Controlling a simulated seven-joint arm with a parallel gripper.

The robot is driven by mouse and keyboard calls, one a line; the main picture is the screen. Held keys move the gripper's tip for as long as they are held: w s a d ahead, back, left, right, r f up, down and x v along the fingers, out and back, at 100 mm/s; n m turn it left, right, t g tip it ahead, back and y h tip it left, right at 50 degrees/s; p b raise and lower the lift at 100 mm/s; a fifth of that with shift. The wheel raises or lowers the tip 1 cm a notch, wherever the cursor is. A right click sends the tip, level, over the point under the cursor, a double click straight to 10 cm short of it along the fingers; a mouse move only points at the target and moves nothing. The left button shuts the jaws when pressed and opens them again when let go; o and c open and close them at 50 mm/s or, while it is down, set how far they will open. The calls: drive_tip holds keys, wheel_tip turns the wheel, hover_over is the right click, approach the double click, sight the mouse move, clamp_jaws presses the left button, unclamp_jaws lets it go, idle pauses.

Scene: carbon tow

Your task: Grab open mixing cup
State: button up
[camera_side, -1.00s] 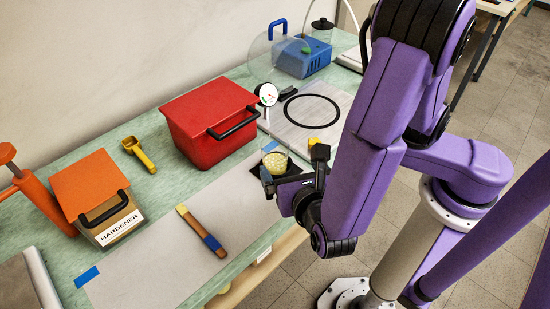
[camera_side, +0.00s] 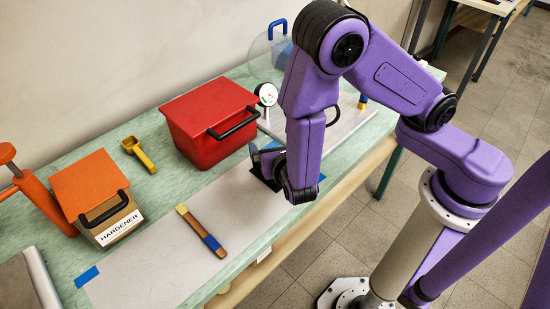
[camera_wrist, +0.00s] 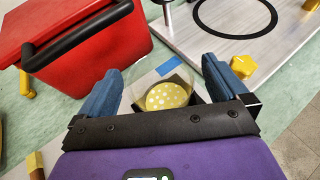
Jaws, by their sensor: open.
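The mixing cup (camera_wrist: 168,93) is clear and open-topped, with a yellow, pale-spotted filling. In the wrist view it stands between the blue fingers of my gripper (camera_wrist: 163,72). The fingers are open, one on each side of the cup; I cannot tell whether either touches it. In the side view my gripper (camera_side: 262,156) is low over a dark patch at the bench's front part, and the arm and gripper hide the cup there.
A red box (camera_side: 208,120) with a black handle stands close to the left of my gripper. A dial gauge (camera_side: 266,95) is behind it. A metal plate with a black ring (camera_wrist: 235,18) lies beyond.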

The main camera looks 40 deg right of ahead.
drive_tip(key=shift+x, duration=1.15)
drive_tip(key=c, duration=1.1)
drive_tip(key=shift+r, duration=0.1)
